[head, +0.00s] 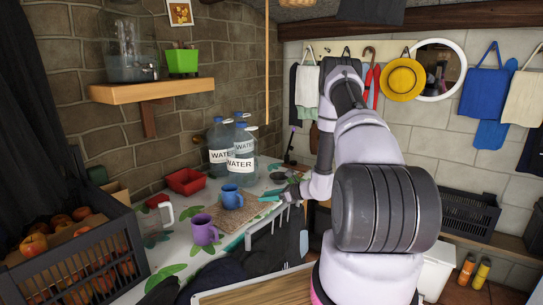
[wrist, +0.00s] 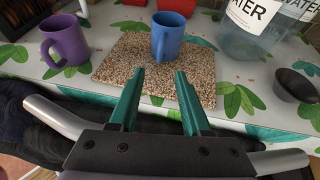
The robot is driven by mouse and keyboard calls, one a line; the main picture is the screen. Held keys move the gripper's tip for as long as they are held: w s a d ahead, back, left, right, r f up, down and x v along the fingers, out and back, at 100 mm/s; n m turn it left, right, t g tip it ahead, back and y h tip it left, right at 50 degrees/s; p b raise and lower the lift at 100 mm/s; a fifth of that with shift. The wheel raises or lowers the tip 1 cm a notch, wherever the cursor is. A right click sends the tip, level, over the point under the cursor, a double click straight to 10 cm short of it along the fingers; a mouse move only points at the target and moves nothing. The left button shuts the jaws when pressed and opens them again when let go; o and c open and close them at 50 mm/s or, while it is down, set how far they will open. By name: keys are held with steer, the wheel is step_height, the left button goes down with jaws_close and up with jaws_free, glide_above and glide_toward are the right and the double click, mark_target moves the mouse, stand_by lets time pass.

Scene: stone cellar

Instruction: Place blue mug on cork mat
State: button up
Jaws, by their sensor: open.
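The blue mug (head: 231,196) stands upright on the speckled brown cork mat (head: 250,208), towards its back edge. In the wrist view the blue mug (wrist: 168,32) is ahead of my gripper, its handle facing the fingers, and the cork mat (wrist: 112,66) spreads around its base. My gripper (wrist: 159,74) is open, with its two teal fingertips apart and nothing between them. The fingertips are over the near part of the mat, short of the mug and apart from it. In the head view my gripper (head: 272,195) is to the right of the mug.
A purple mug (head: 204,229) stands left of the mat. A red bin (head: 185,181) and large water bottles (head: 242,163) are behind it. A dark bowl (wrist: 295,85) sits to the right. A crate of apples (head: 85,251) is at the far left. The leaf-patterned tabletop has small clear gaps.

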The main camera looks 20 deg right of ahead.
steer(key=s+a+r+n+g, duration=0.2)
steer(key=s+a+r+n, duration=0.15)
steer(key=r, duration=0.55)
steer(key=s+a+r+n+g, duration=0.25)
steer(key=r+n, duration=0.25)
steer(key=r, duration=0.5)
steer(key=s+a+r+n+g, duration=0.2)
steer(key=s+a+r+n, duration=0.15)
steer(key=r, duration=0.55)
steer(key=s+d+r+n+t+h, duration=0.1)
steer(key=s+r+n+t+h, duration=0.1)
steer(key=s+r+n, duration=0.3)
steer(key=s+d+r+n+t+h, duration=0.1)
steer(key=s+r+n+h, duration=0.4)
steer(key=s+r, duration=0.6)
steer(key=s+n+t, duration=0.1)
steer(key=s, duration=0.7)
steer(key=shift+d+r, duration=0.35)
steer(key=shift+d, duration=0.05)
